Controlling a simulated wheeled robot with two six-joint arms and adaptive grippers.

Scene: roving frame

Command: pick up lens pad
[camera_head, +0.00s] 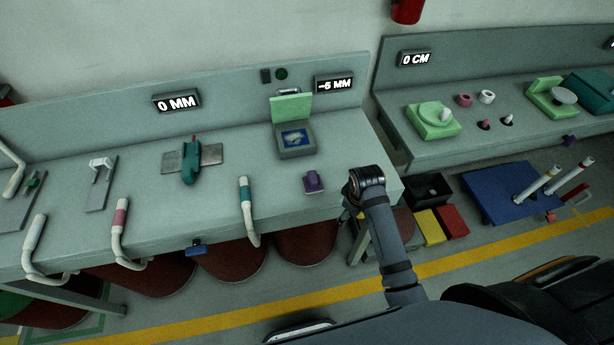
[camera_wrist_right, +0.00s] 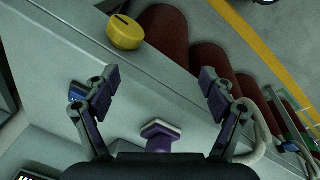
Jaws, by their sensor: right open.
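A small purple block, which I take to be the lens pad (camera_head: 314,182), stands on the grey bench near its front right edge. In the right wrist view it is the purple piece with a pale flat face (camera_wrist_right: 160,131), at the bottom middle. My right gripper (camera_wrist_right: 159,88) is open and empty, with one finger to each side of the view and the purple piece lying back between the finger bases, not touched as far as I see. In the head view my right gripper (camera_head: 346,214) is mostly hidden by its wrist, just right of the block. My left gripper is out of view.
A green-lidded box (camera_head: 296,148) sits behind the block. A curved handle with a teal band (camera_head: 248,210) rises at the front edge to the left. A yellow round knob (camera_wrist_right: 126,32) shows ahead in the wrist view. Dark red stools (camera_head: 306,245) stand under the bench.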

